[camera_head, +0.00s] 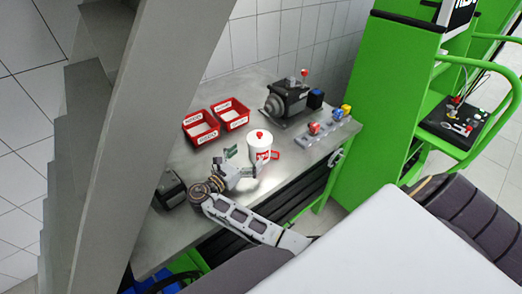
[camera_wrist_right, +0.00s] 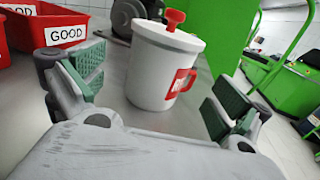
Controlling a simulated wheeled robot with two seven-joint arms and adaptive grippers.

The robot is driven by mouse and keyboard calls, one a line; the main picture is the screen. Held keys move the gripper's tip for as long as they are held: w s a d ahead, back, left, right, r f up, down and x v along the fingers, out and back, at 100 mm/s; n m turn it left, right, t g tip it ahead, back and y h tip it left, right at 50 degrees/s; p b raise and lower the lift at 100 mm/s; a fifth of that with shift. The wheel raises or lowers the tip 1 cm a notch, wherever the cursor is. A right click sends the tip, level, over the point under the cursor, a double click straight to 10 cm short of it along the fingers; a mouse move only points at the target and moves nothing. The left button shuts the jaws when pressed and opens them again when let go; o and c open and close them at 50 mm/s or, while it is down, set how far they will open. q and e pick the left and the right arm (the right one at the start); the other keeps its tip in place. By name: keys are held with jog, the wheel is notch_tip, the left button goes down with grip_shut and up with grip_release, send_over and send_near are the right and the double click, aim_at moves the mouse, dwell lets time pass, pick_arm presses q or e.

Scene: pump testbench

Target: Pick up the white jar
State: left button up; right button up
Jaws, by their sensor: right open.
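The white jar (camera_head: 259,143) stands upright on the metal table, with a red knob on its lid and a red label and handle on its right side. In the right wrist view the jar (camera_wrist_right: 160,70) is ahead of and between my spread fingers, with visible gaps on both sides. My right gripper (camera_head: 246,162) is open and empty, close to the near side of the jar. Its green-padded fingers show at left and right in the wrist view. My left gripper is not in view.
Two red bins (camera_head: 215,122) with labels stand behind and left of the jar. A dark pump (camera_head: 287,101) is behind it, and several coloured valves (camera_head: 325,126) are to the right. A dark device (camera_head: 170,189) sits at the table's left. A green cabinet (camera_head: 380,100) borders the right.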

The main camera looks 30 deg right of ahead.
aim_at(252, 152)
jog(key=shift+f+p+x, duration=0.15)
jog(key=shift+p+x, duration=0.1)
jog(key=shift+x, duration=1.05)
jog(key=shift+f+p+x, duration=0.15)
jog(key=shift+p+x, duration=0.1)
jog(key=shift+x, duration=1.05)
jog(key=c, duration=1.3)
jog(key=shift+o, duration=0.2)
jog(key=shift+r, duration=0.15)
jog(key=shift+r, duration=4.95)
